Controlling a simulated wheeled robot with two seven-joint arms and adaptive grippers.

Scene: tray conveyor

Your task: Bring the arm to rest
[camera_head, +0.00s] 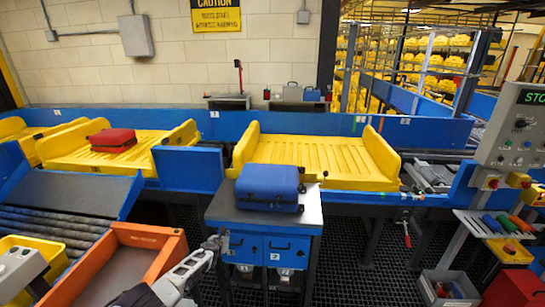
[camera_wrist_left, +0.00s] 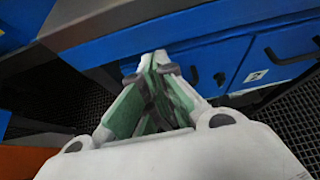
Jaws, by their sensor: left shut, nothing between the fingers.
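My left gripper (camera_head: 218,243) comes in from the bottom left in the head view. It is shut and empty, just in front of the left side of a blue cabinet (camera_head: 262,248). In the left wrist view the closed fingers (camera_wrist_left: 155,62) point at the cabinet's blue front (camera_wrist_left: 215,62). I cannot tell whether the fingertips touch the cabinet. My right gripper does not show in either view.
A blue case (camera_head: 268,187) lies on the cabinet top. Behind it is an empty yellow tray (camera_head: 310,152) on the conveyor. A red case (camera_head: 113,138) lies in another yellow tray (camera_head: 70,150). An orange bin (camera_head: 150,237) stands left of the gripper. A control panel (camera_head: 520,125) stands at right.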

